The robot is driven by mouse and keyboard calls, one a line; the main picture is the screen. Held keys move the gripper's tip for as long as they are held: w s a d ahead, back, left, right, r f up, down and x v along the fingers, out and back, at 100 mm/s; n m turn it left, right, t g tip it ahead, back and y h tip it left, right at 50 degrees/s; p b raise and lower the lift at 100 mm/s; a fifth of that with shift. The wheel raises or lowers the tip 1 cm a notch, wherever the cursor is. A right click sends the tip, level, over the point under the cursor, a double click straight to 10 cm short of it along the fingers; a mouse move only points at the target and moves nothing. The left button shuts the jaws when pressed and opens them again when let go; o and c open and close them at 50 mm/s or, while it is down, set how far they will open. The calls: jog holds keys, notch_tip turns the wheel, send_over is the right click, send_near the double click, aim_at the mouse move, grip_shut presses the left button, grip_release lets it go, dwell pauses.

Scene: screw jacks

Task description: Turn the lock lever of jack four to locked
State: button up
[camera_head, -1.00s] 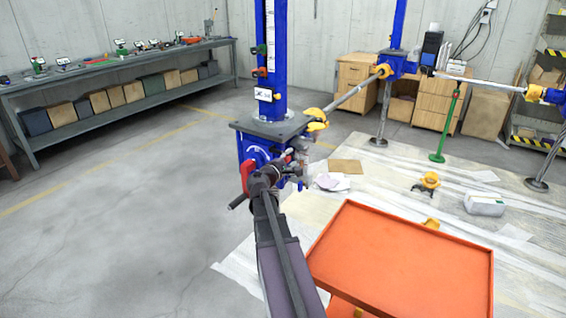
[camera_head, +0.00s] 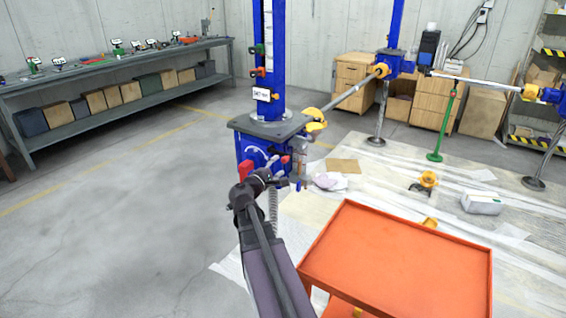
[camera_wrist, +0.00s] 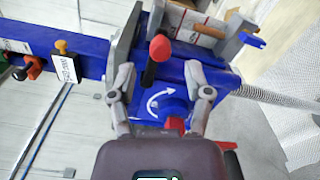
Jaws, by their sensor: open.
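Jack four's blue housing (camera_head: 256,150) stands under a dark plate and a tall blue column; its small white tag (camera_head: 262,94) is too small to read surely. In the wrist view the housing (camera_wrist: 175,78) is turned sideways and bears a white curved arrow. A black lever with a red knob (camera_wrist: 160,48) points toward the top of that view, between the fingers. The knob also shows small in the head view (camera_head: 285,159). My gripper (camera_wrist: 160,88) is open, with one finger on each side of the lever; contact cannot be told. It sits before the housing in the head view (camera_head: 268,176).
A red part (camera_head: 245,168) sits left of my gripper, partly hidden. A ribbed screw (camera_wrist: 275,97) runs from the housing. An orange tray cart (camera_head: 395,262) stands close on the right. Sheeting with loose parts lies behind it. The floor at left is clear.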

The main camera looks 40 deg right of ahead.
jog(key=v, duration=0.5)
jog(key=shift+s+a, duration=0.15)
dwell(0.5)
jog(key=s+a+f+m+g+y, duration=0.25)
jog(key=a+f+m+y, duration=0.5)
jog(key=a+f, duration=0.7)
jog(key=s+a+f+g+y, duration=0.15)
jog(key=a+y, duration=0.35)
jog(key=a, duration=0.5)
jog(key=s+a+f+g+y, duration=0.1)
jog(key=s+a+f+y, duration=0.3)
jog(key=a, duration=0.6)
notch_tip(320, 180, up, 14)
jog(key=w+p, duration=0.1)
jog(key=p, duration=1.1)
jog(key=shift+a+f+y, duration=0.2)
jog(key=shift+y, duration=0.25)
